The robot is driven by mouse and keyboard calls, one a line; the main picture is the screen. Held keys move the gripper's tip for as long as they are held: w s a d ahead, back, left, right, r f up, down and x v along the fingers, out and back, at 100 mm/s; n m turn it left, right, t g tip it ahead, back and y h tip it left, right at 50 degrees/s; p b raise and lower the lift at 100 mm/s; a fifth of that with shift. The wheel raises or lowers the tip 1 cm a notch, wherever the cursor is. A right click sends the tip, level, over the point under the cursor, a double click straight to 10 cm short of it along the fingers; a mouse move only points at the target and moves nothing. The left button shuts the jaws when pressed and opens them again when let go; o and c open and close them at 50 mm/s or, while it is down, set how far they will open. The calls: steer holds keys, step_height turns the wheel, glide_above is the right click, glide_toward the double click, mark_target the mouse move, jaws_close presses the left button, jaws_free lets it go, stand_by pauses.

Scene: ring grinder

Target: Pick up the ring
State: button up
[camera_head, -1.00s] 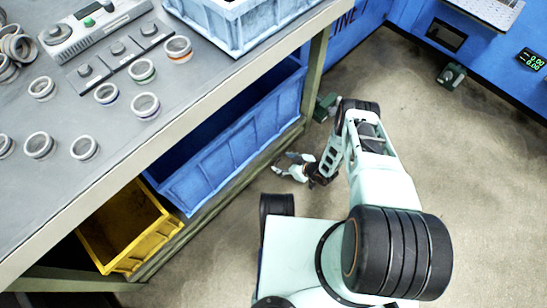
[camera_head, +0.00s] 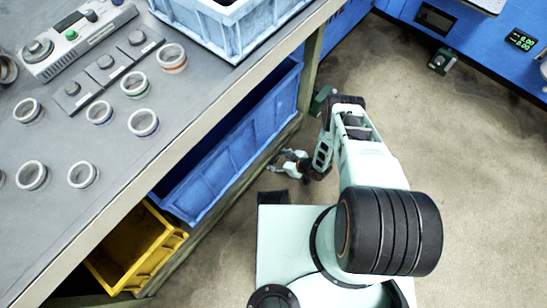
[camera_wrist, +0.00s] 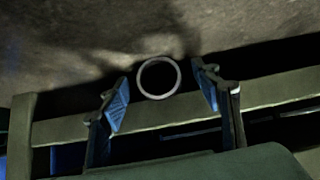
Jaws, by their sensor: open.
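Several metal rings lie on the grey bench top at the left of the head view, among them a ring with an orange lower edge (camera_head: 172,58), a green-edged ring (camera_head: 135,84) and a purple-edged ring (camera_head: 143,122). My gripper (camera_head: 284,162) is low beside the bench, outside its edge and near the blue bin below. In the wrist view, the two fingers of my gripper (camera_wrist: 163,90) stand apart. A pale ring (camera_wrist: 140,78) shows between the fingertips, with a visible gap on each side. I cannot tell what supports it or how far away it is.
A grey-blue crate (camera_head: 228,20) stands on the bench top, beside a control panel with knobs (camera_head: 80,40). A long blue bin (camera_head: 225,150) and a yellow bin (camera_head: 135,250) sit under the bench. Open floor (camera_head: 450,130) lies to the right, before a blue machine.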

steer(key=shift+c, duration=0.7)
steer(key=c, duration=1.3)
steer(key=shift+r, duration=0.15)
